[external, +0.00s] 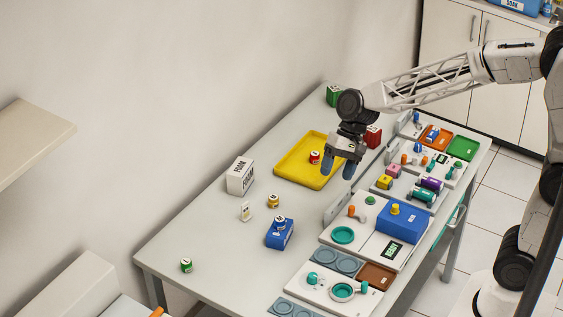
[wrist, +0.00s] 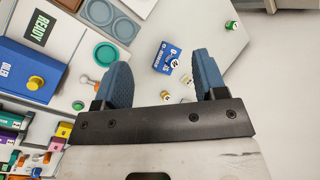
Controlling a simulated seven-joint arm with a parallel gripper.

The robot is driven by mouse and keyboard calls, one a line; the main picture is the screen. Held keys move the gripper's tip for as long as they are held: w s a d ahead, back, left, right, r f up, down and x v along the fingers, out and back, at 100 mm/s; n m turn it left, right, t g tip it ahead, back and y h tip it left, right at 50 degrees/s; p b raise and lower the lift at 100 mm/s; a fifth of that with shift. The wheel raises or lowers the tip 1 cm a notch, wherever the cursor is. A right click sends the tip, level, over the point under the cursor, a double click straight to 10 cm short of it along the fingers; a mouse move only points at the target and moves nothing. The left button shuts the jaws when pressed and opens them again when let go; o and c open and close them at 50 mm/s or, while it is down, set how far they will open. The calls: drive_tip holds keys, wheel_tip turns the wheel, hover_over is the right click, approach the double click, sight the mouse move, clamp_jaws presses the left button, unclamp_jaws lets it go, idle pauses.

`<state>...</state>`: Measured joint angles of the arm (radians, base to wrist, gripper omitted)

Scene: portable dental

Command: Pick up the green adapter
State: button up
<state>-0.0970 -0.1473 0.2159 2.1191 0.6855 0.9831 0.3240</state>
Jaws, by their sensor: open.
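A small green cylinder (external: 186,265) with a pale label stands alone near the table's front-left end; it looks like the green adapter, though its label is too small to read. It also shows at the top of the wrist view (wrist: 232,25). My gripper (external: 341,167) is open and empty, its blue fingers pointing down above the table beside the yellow tray (external: 290,173). It is well away from the green cylinder, toward the far end. In the wrist view the fingers (wrist: 161,68) are spread wide, with the green cylinder beyond the right finger.
A blue box (external: 281,236), a yellow-labelled cylinder (external: 273,201), a small white item (external: 246,211) and a white box (external: 240,176) stand between. A red cylinder (external: 314,157) is in the tray. A green block (external: 333,95) stands at the back. Stations line the right side.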

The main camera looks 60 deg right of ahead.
drive_tip(key=w+a+f+m+y, duration=0.2)
drive_tip(key=w+a+f+m, duration=0.15)
drive_tip(key=w+a, duration=0.45)
drive_tip(key=m+t+y, duration=0.1)
drive_tip(key=m+y, duration=0.4)
drive_tip(key=m, duration=0.4)
approach(188, 259)
drive_tip(key=x, duration=0.3)
drive_tip(key=shift+f, duration=0.15)
drive_tip(key=shift+a, duration=0.1)
drive_tip(key=shift+x, duration=1.25)
drive_tip(key=shift+x, duration=2.6)
